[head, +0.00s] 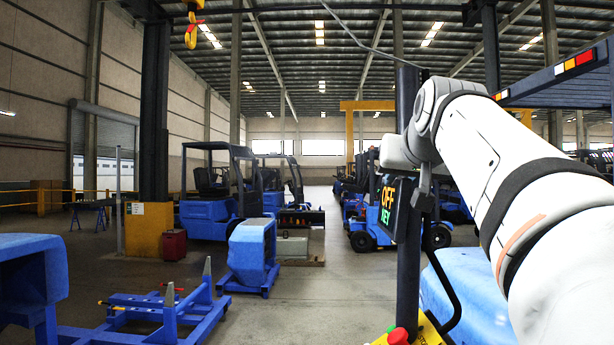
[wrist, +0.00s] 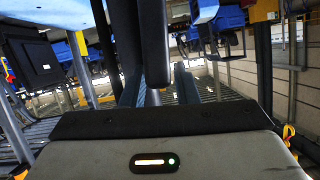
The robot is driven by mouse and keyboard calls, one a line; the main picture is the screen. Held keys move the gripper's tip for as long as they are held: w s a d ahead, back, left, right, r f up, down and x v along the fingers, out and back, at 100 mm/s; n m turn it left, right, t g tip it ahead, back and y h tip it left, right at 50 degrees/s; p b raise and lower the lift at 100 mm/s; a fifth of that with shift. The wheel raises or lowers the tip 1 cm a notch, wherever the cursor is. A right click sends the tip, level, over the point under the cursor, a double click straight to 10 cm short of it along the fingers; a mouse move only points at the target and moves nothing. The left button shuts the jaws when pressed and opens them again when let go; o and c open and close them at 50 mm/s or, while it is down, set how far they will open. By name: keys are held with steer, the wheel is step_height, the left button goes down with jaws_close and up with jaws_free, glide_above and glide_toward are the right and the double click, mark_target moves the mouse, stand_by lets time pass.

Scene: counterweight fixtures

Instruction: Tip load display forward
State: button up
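The load display (head: 390,207) is a small dark box with a lit face reading "OFF" in orange and "KEY" in green. It is fixed to a dark upright post (head: 408,270) in the head view, its face turned to the left. My gripper (head: 424,188) is at the end of my white arm, close to the display's right edge and the post. I cannot tell whether it touches the display. In the wrist view, dark bars stand above my wrist housing; I cannot tell fingers from post there. The finger gap is not clear.
A yellow base with a red knob (head: 398,336) is at the post's foot. A blue machine part (head: 470,300) stands behind it, under my arm. Blue stands (head: 170,310) and a counterweight (head: 252,250) are at left. Open floor lies between them and the post.

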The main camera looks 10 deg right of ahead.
steer(key=shift+w, duration=0.15)
steer(key=shift+c, duration=0.4)
jaws_close()
steer(key=shift+w+a+f+n+g+h+b, duration=0.15)
steer(key=shift+a+n+h, duration=0.3)
steer(key=shift+n, duration=0.2)
steer(key=shift+w+a+f+n+g+h+b, duration=0.1)
steer(key=shift+a+f+n+g+h+b, duration=0.05)
steer(key=shift+a+n+h, duration=0.4)
steer(key=shift+d, duration=0.15)
steer(key=shift+o, duration=0.4)
jaws_free()
steer(key=shift+s, duration=0.1)
